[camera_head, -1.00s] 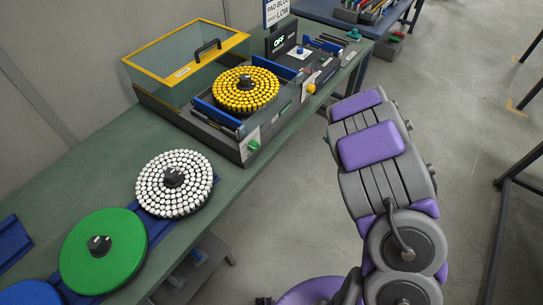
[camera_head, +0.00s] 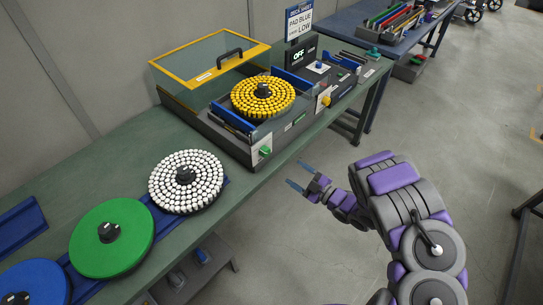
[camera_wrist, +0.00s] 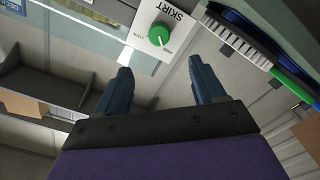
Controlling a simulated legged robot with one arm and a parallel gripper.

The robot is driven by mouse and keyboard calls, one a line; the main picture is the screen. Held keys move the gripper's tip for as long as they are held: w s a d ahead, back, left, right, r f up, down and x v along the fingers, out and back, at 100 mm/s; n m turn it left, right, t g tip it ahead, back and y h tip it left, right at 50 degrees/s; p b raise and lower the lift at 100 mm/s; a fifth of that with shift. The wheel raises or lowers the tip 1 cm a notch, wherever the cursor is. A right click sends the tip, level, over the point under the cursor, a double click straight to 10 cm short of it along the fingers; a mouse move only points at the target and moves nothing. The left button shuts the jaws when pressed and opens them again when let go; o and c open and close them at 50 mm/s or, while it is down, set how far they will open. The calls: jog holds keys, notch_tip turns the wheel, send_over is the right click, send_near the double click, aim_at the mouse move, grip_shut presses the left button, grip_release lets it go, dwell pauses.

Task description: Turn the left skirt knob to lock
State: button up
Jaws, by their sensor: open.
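The left skirt knob (camera_head: 265,152) is a small green knob on a white plate at the front left corner of the machine. In the wrist view the green knob (camera_wrist: 159,35) sits on a white plate marked SKIRT, with a LOCK label beside it. Its white pointer line is small and points towards the lower right there. My gripper (camera_head: 296,174) is open and empty in front of the bench, to the right of and a little below the knob. In the wrist view its two blue fingers (camera_wrist: 160,80) are spread apart, with the knob beyond them, untouched.
A yellow knob (camera_head: 325,101) is farther right. White (camera_head: 186,181), green (camera_head: 111,237) and blue (camera_head: 34,284) discs lie left.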

aim_at(267, 154)
jog(key=x, duration=1.2)
jog(key=shift+w+a+b, duration=0.25)
jog(key=shift+w+b, duration=0.05)
jog(key=shift+b, duration=0.1)
jog(key=shift+w+a, duration=0.2)
jog(key=shift+a, duration=0.25)
jog(key=shift+d, duration=0.25)
jog(key=shift+c, duration=0.3)
jog(key=shift+d, duration=0.1)
jog(key=shift+c, duration=0.7)
jog(key=c, duration=0.9)
jog(key=shift+o, duration=0.2)
